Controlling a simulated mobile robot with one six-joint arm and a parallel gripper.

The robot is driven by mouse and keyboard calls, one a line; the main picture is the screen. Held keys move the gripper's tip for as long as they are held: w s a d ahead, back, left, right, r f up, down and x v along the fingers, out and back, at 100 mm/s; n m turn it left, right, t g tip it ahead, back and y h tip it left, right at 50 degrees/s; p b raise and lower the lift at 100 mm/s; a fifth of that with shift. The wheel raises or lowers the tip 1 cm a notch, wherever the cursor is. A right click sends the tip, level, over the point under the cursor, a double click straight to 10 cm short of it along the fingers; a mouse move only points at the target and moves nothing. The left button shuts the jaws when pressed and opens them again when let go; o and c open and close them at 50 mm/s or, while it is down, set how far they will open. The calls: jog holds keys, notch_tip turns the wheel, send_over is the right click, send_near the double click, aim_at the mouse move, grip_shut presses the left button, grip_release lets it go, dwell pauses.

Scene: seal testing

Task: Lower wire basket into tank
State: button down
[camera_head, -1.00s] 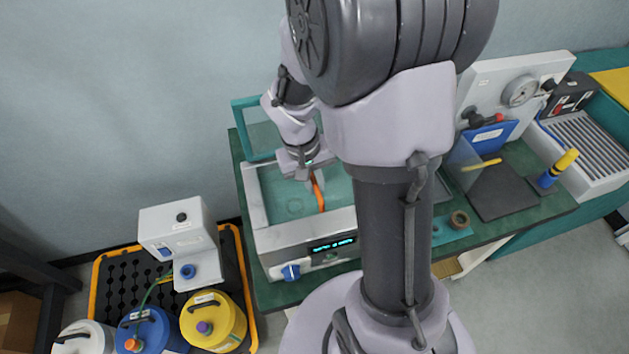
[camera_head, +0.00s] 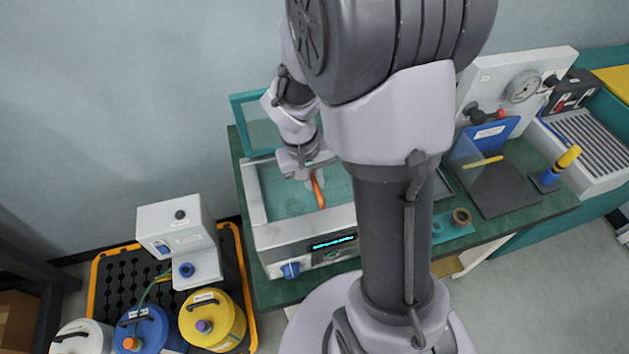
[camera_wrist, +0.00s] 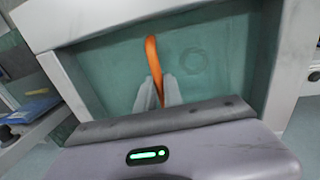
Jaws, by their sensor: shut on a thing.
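The tank (camera_head: 258,232) is a white-walled bath with a teal interior, a lit display and a blue knob on its front. My gripper (camera_head: 312,176) is over the tank and shut on an orange handle (camera_head: 319,193). In the wrist view, the orange handle (camera_wrist: 152,58) stands between the two grey fingertips (camera_wrist: 158,90), against the tank's teal interior (camera_wrist: 110,72). I cannot make out the basket's wire body in either view. How far the handle is above the tank floor cannot be told.
A clear lid (camera_head: 257,125) stands raised behind the tank. A white dispenser (camera_head: 178,235) and several canisters, one yellow (camera_head: 213,322), are at the left. My arm hides the tank's right side.

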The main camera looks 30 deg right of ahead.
jog(key=c, duration=1.4)
grip_release()
notch_tip(320, 180, up, 11)
jog(key=p, duration=0.9)
